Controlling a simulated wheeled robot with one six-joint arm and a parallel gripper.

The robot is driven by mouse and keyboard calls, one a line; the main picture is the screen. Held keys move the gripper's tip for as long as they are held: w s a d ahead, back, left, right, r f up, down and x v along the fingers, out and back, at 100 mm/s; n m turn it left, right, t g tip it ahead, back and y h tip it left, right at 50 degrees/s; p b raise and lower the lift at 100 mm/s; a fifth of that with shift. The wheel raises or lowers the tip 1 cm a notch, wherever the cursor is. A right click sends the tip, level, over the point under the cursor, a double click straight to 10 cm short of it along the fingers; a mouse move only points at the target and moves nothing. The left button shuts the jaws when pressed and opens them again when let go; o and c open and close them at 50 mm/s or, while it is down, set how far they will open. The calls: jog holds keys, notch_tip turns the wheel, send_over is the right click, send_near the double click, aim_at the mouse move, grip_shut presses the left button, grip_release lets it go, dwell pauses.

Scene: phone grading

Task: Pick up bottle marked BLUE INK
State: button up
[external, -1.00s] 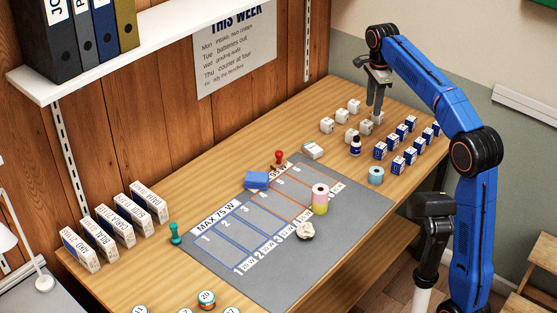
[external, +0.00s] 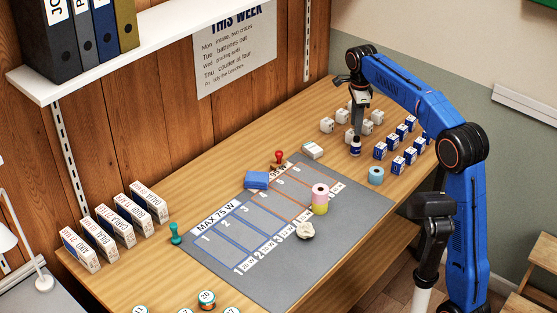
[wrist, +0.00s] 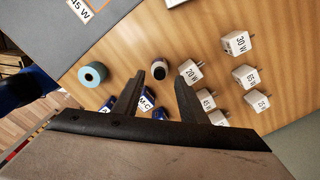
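A small dark blue bottle (external: 355,149) with a white band stands upright on the wooden table, left of the blue-and-white boxes. Its lettering is too small to read. My gripper (external: 357,134) points down right above it and hides its top; I cannot tell whether they touch. In the wrist view the bottle (wrist: 159,67) shows just beyond the tip of the left finger. My gripper (wrist: 171,76) is open there, with a gap between its fingers and nothing held.
White cubes marked with watts (wrist: 237,43) stand close by on one side and blue-and-white boxes (external: 397,165) on the other. A teal roll (external: 376,176) stands in front of the bottle. The grey mat (external: 350,226) lies nearer, with bare wood between.

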aim_at(357, 137)
jog(key=shift+d+f, duration=0.2)
jog(key=shift+f, duration=1.75)
jog(key=shift+d+f, duration=0.15)
jog(key=shift+f, duration=1.75)
jog(key=c, duration=0.8)
